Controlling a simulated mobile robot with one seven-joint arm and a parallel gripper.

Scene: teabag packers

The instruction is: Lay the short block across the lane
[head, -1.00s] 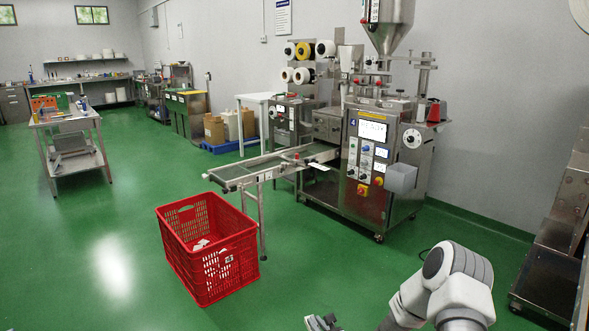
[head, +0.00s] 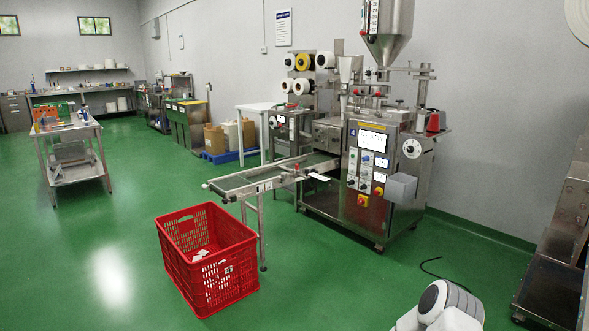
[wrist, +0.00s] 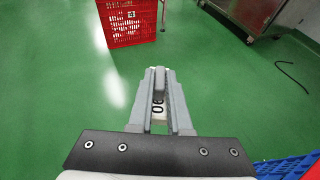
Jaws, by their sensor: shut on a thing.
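My gripper (wrist: 159,72) is in the wrist view, its two grey fingers close together and shut on a pale block (wrist: 158,106) with dark digits. Most of the block is hidden between the fingers, so its length cannot be told. My gripper and the block are over green floor, apart from everything else. In the head view the lane (head: 265,178) is the narrow belt with metal rails running out from the packing machine (head: 372,175). A thin white piece (head: 320,177) sticks out beside the lane near the machine. My gripper is outside the head view.
A red crate (head: 225,275) with a few white packets stands below the lane's outer end; it also shows in the wrist view (wrist: 122,30). A black cable (wrist: 292,75) lies on the floor at right. A blue slatted object (wrist: 290,166) is at lower right. Open floor lies between.

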